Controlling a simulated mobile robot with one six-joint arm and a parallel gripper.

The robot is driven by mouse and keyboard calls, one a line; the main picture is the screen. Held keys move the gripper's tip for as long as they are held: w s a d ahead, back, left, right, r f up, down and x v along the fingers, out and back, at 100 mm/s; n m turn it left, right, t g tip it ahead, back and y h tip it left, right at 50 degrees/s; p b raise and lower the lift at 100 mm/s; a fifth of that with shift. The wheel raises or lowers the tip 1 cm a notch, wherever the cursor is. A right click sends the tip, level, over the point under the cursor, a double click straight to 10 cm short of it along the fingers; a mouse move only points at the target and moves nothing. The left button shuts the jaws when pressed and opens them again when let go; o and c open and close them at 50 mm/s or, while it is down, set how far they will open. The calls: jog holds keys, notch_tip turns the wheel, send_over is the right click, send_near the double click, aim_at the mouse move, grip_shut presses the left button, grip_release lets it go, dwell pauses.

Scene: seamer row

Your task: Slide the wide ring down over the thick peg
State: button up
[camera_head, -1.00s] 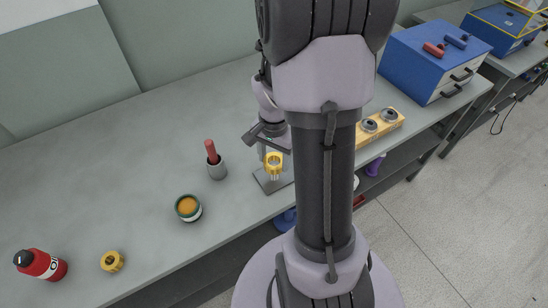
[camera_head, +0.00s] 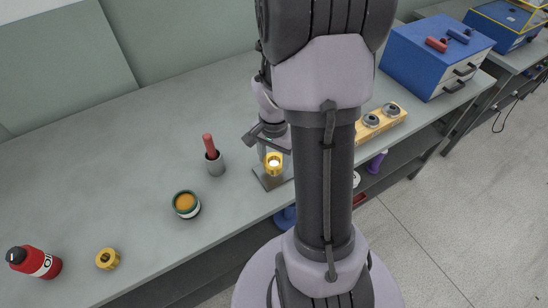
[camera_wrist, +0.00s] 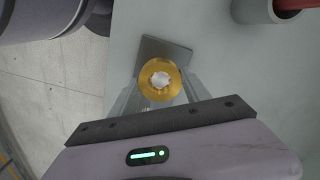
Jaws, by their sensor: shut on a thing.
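A yellow ring (camera_head: 274,171) is held by my gripper (camera_wrist: 160,92) over a grey base plate (camera_head: 262,181) near the bench's front edge. The ring also shows in the wrist view (camera_wrist: 149,91), with the jaws shut on it from both sides. A pale, bright peg top (camera_wrist: 160,79) shows inside the ring's hole, roughly centred. The ring appears to be around the peg's upper part, but its height above the plate (camera_wrist: 165,50) is hard to tell. The lower peg is hidden.
A grey cup with a red handle (camera_head: 216,166) stands close left of the plate. Farther left are a round tin (camera_head: 186,207), another yellow ring-like part (camera_head: 107,259) and a red bottle (camera_head: 38,262). A wooden block with grey rings (camera_head: 383,123) lies right of my arm.

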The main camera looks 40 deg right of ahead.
jog(key=shift+f+b, duration=1.3)
jog(key=shift+f, duration=0.2)
jog(key=o, duration=1.6)
notch_tip(320, 180, up, 17)
jog(key=p, duration=0.7)
jog(key=shift+r, duration=0.2)
jog(key=s+a+r+n+t+b, duration=0.1)
jog(key=s+a+r+n+t, duration=0.1)
jog(key=a, duration=0.6)
jog(key=s+a+r+n+t+y+b, duration=0.1)
jog(key=s+a+r+n+t, duration=0.1)
jog(key=a+n, duration=0.3)
jog(key=s+a+r+n+t+y+b, duration=0.1)
jog(key=s+a+r+n, duration=0.2)
jog(key=a, duration=0.8)
jog(key=shift+r+t+b, duration=0.3)
jog(key=shift+r+t, duration=0.1)
jog(key=shift+r, duration=0.25)
